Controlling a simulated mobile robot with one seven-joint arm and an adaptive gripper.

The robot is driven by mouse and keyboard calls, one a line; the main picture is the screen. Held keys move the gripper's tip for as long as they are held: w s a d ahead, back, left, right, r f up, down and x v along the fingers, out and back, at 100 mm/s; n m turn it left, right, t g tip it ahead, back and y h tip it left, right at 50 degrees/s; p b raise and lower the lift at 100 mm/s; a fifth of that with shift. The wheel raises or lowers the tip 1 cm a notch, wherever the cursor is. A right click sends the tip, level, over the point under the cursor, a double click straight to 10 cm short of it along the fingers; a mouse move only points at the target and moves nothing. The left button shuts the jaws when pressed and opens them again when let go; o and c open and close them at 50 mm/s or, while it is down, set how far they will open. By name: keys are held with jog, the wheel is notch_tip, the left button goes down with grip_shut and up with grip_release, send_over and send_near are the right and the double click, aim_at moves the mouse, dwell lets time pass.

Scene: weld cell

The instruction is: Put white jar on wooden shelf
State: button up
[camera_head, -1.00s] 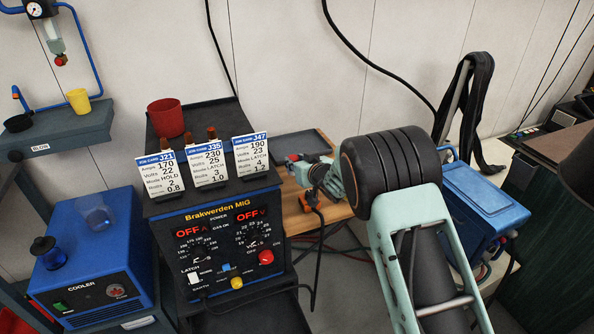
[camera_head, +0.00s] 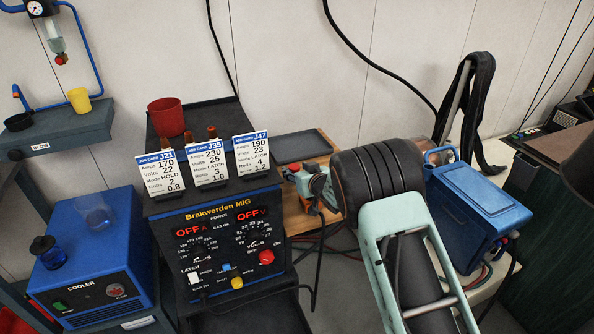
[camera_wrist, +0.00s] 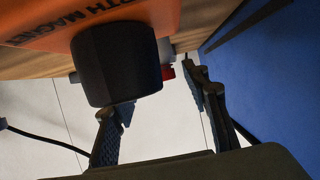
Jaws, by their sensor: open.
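I see no white jar in either view. A light wooden surface (camera_head: 300,222) shows in the head view behind my arm; I cannot tell if it is the wooden shelf. In the wrist view, the fingers of my gripper (camera_wrist: 150,98) are apart. A dark rounded block (camera_wrist: 117,65) lies in front of and between them, and I cannot tell whether they touch it. An orange part (camera_wrist: 55,20) with the letters "TH MAGNET" is above it. My arm hides much of the wooden surface in the head view.
A dark tray (camera_head: 303,146) lies on the wooden surface. The welder (camera_head: 228,240) with several job cards stands left of it, and a red cup (camera_head: 166,117) behind the cards. A blue box (camera_head: 475,205) is close on my arm's right. A blue cooler (camera_head: 95,265) stands far left.

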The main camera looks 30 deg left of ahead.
jog(key=shift+r, duration=0.25)
jog(key=v, duration=1.2)
